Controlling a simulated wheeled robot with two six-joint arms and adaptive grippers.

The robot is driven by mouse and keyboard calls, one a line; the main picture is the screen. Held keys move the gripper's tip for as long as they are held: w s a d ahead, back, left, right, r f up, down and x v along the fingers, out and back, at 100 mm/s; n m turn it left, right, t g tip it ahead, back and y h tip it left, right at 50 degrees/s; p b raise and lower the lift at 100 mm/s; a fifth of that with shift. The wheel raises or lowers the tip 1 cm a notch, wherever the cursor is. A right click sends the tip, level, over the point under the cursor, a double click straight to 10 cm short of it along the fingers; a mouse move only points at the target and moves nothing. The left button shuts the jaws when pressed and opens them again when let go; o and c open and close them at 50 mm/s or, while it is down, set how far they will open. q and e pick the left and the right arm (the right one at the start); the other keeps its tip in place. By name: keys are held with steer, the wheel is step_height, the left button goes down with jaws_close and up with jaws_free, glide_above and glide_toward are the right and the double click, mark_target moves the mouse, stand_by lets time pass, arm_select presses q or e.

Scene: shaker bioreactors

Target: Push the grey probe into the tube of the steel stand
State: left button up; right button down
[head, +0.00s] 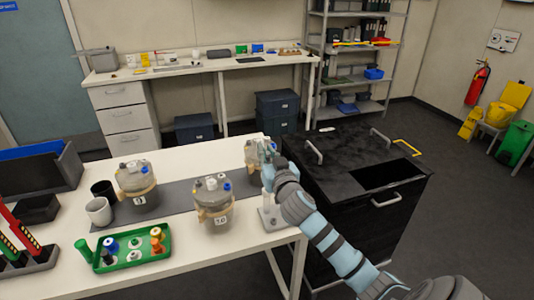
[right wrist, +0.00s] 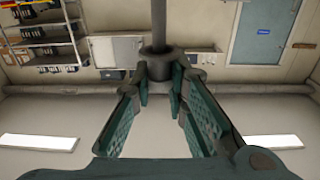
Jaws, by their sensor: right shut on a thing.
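My right gripper (head: 267,153) is above the table's right end, next to the rear bioreactor. In the right wrist view its fingers (right wrist: 160,72) are closed around the grey probe (right wrist: 159,25), a dark grey rod with a wider collar. In the head view the gripper hides the probe almost entirely. The steel stand (head: 273,220) is a small pale base at the table's right edge, with an upright tube (head: 267,198) below the gripper. I cannot tell whether the probe's lower end touches the tube. My left gripper is not in view.
Bioreactors stand at the front (head: 214,199), left (head: 136,180) and rear (head: 252,150) on a dark grey mat (head: 175,203). A green tray (head: 128,262) with caps and bottles lies at front left. A black cabinet (head: 345,165) stands right of the table.

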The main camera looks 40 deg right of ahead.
steer(key=shift+f+b, duration=3.7)
steer(key=shift+f, duration=0.6)
stand_by(3.7)
